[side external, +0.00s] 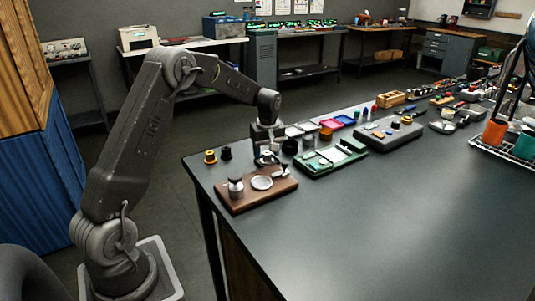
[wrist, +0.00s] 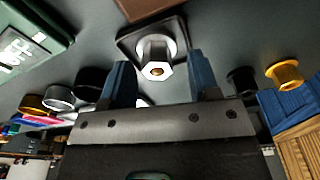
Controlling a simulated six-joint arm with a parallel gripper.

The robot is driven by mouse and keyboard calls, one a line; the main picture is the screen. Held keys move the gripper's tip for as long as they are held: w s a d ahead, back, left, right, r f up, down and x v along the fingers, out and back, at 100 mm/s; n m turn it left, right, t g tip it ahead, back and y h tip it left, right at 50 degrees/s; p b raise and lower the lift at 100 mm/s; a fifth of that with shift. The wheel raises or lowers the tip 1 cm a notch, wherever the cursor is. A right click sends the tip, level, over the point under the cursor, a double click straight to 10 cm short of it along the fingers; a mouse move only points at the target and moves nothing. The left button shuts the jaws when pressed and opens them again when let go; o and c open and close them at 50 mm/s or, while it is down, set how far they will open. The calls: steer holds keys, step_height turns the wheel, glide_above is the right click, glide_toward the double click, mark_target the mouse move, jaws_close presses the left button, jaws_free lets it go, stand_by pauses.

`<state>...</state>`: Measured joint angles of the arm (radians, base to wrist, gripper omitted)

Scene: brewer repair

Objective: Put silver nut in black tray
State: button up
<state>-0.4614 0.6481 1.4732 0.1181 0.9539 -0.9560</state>
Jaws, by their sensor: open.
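In the wrist view a silver hexagonal nut (wrist: 156,54) with a brownish centre stands upright over a dark square black tray (wrist: 126,42). A pale round shape shows around its upper part. The nut appears to be within the tray's outline; whether it rests on the floor of it is hard to tell. My gripper (wrist: 159,62) is open, with one blue finger to each side of the nut and a gap visible beside it. In the side external view my gripper (side external: 266,152) is low over the table's near-left part, and the nut and tray are too small to make out clearly.
A brown board (side external: 240,203) with metal parts lies in front of my gripper. A green tray (side external: 330,168) and a grey case (side external: 390,138) stand to the right. A yellow spool (side external: 210,157) and a black spool (side external: 226,152) stand left. The table's front right is clear.

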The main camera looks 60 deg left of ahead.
mark_target(269, 162)
step_height(269, 162, up, 10)
steer(key=d, duration=0.1)
steer(key=s+d+r+m+t, duration=0.1)
steer(key=s+d+r+m, duration=0.25)
steer(key=d+r, duration=0.3)
steer(key=s+d+r+m+t, duration=0.25)
steer(key=s+d+m, duration=0.25)
steer(key=s+d, duration=0.45)
steer(key=s+d+f+m+t, duration=0.1)
steer(key=s+d+f+m, duration=0.1)
steer(key=s, duration=0.5)
steer(key=s+d+f+m+t+h, duration=0.1)
steer(key=s+d+m, duration=0.4)
steer(key=s+d, duration=0.1)
steer(key=shift+s+f, duration=0.35)
steer(key=shift+s, duration=0.15)
